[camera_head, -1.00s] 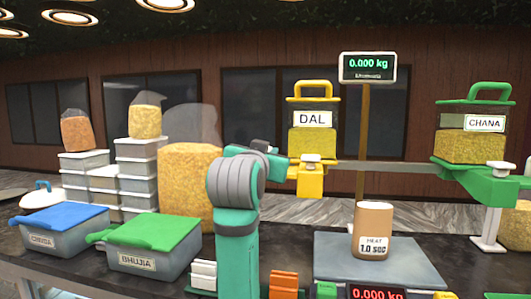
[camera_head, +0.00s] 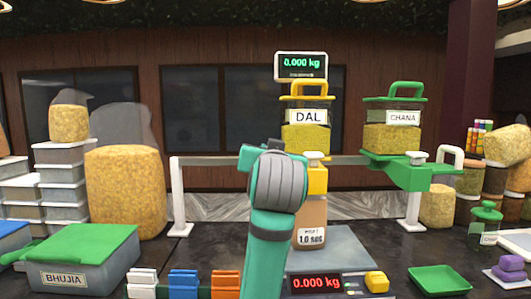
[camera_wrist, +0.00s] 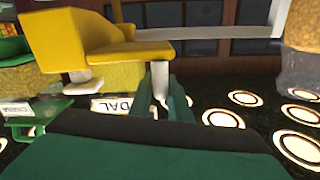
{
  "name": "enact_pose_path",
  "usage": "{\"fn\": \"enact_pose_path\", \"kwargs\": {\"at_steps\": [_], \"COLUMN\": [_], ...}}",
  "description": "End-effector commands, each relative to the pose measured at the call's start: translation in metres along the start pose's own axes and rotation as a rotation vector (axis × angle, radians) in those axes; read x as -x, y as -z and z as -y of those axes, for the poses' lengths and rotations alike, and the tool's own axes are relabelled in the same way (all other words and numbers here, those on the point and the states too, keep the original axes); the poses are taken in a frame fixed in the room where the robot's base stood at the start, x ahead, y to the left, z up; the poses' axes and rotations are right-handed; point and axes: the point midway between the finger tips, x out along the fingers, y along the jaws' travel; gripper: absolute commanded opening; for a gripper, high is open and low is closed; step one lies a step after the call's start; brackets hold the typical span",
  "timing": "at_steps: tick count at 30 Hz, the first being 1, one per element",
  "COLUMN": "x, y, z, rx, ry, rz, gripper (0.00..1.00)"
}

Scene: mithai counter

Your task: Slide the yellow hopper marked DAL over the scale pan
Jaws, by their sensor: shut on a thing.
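The yellow hopper marked DAL (camera_head: 306,138) hangs on the rail at mid-height. In the head view it lines up above a brown cup (camera_head: 312,212) that stands on the grey scale pan (camera_head: 352,255). In the wrist view, which looks upside down, the hopper's yellow base (camera_wrist: 65,38) is at the upper left. My gripper (camera_wrist: 164,92) is shut on a white grip at the end of the hopper's yellow arm (camera_wrist: 130,52). My wrist hides the gripper and part of the hopper's lower left in the head view.
A green hopper marked CHANA (camera_head: 394,137) sits close by on the right of the same rail (camera_head: 210,161). The scale's post display (camera_head: 301,66) and front display (camera_head: 316,283) read 0.000 kg. A BHUJIA box (camera_head: 75,278) and a grain-filled sack (camera_head: 126,190) stand left.

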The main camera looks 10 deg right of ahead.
Motion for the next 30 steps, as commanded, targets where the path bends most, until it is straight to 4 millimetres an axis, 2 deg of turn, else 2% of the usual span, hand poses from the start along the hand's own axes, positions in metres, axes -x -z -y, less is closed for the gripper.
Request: {"fn": "enact_pose_path", "kwargs": {"at_steps": [4,5,6,7,15,19,23,30], "x": [0.0,0.0,0.0,0.0,0.0,0.008,0.026,0.072], "y": [-0.001,-0.001,-0.001,-0.001,-0.001,0.0,0.0,0.001], "z": [0.002,0.002,0.002,0.002,0.002,0.002,0.002,0.002], "rx": [0.0,0.0,0.0,0.0,0.0,0.0,0.0,0.0], "ry": [0.001,0.002,0.002,0.002,0.002,0.002,0.002,0.002], "rz": [0.003,0.003,0.003,0.003,0.001,-0.001,-0.002,-0.003], "gripper": [0.0,0.21,0.31,0.33,0.33,0.33,0.33,0.33]}}
